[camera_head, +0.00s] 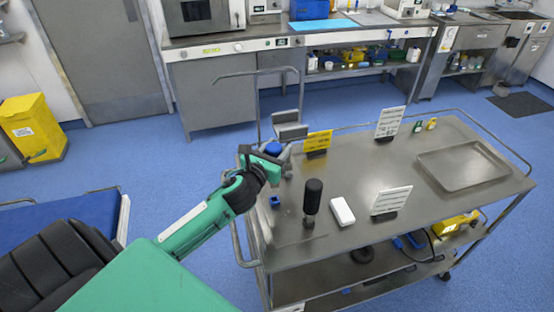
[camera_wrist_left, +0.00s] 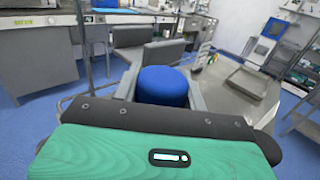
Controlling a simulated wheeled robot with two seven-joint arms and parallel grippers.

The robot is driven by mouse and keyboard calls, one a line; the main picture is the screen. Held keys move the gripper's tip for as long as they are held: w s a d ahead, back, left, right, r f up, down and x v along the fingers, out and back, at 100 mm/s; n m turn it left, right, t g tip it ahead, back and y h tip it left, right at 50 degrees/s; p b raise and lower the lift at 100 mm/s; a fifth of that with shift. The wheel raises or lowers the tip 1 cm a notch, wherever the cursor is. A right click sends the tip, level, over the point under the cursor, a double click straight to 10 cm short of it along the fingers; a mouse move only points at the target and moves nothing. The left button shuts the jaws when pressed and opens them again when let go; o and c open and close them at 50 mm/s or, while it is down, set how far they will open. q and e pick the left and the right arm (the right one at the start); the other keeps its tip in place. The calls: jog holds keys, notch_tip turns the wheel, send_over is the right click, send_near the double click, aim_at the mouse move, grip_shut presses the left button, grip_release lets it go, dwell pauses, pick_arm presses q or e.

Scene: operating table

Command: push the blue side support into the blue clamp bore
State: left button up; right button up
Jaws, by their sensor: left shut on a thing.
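My left gripper (camera_head: 272,152) is above the left end of the steel cart. In the left wrist view its jaws are shut around a blue round knob (camera_wrist_left: 163,84), which also shows blue at the gripper in the head view (camera_head: 273,147). Grey pads (camera_head: 290,130) show just beyond the knob and also in the left wrist view (camera_wrist_left: 165,52); they look like part of the side support, but the joint is hidden. A small blue piece with a dark opening, probably the clamp (camera_head: 275,200), is at the cart's left end, below and apart from the gripper. My right gripper is not in view.
The steel cart (camera_head: 370,235) carries a black-handled tool (camera_head: 312,197), a white box (camera_head: 342,211), a yellow sign (camera_head: 318,141), white cards (camera_head: 391,200) and a shallow tray (camera_head: 462,167). A rail surrounds its edge. A blue-topped bed (camera_head: 75,212) is at left.

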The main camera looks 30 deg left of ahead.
pick_arm(q)
notch_tip(320, 180, up, 14)
jog(key=shift+r+b, duration=0.2)
jog(key=shift+b, duration=0.1)
